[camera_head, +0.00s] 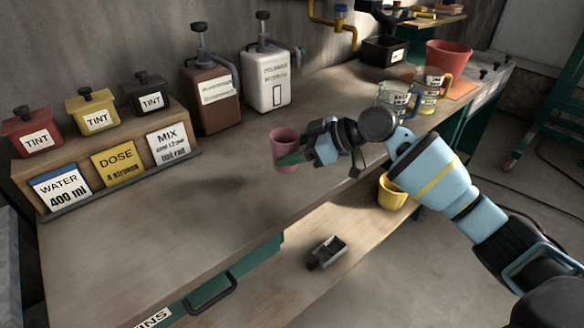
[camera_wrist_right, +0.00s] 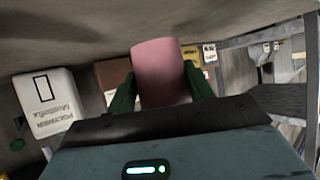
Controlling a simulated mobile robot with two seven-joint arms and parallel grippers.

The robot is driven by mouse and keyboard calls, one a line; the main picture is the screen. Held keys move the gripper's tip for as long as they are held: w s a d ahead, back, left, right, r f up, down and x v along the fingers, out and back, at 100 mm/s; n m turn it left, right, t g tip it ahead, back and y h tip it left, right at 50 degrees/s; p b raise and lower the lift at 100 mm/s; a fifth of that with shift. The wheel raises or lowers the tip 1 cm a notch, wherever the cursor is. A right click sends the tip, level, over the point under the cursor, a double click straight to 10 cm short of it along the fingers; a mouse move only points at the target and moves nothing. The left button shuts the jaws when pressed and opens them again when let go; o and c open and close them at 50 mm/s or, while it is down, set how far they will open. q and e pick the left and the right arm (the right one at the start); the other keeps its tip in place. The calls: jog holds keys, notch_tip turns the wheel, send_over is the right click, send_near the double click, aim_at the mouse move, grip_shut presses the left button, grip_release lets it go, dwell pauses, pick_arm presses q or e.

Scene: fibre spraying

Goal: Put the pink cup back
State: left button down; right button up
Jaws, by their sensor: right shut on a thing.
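The pink cup (camera_head: 285,150) is upright near the middle of the workbench (camera_head: 190,215) in the head view. My right gripper (camera_head: 290,158) is shut on it, with a green finger across its side. The wrist view shows the cup (camera_wrist_right: 161,72) between the two green fingers of the gripper (camera_wrist_right: 162,90). I cannot tell whether the cup's base touches the bench. My left gripper is not in the head view.
A brown pump bottle (camera_head: 210,98) and a white pump bottle (camera_head: 266,82) stand behind the cup. Tint containers (camera_head: 98,118) are on a rack at left. Measuring jugs (camera_head: 393,97) and a red bucket (camera_head: 447,60) stand at right. The bench's front left is clear.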

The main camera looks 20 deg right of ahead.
aim_at(292, 169)
jog(key=shift+f, duration=2.4)
jog(key=shift+f, duration=0.2)
jog(key=o, duration=1)
jog(key=shift+r, duration=0.1)
jog(key=shift+o, duration=0.2)
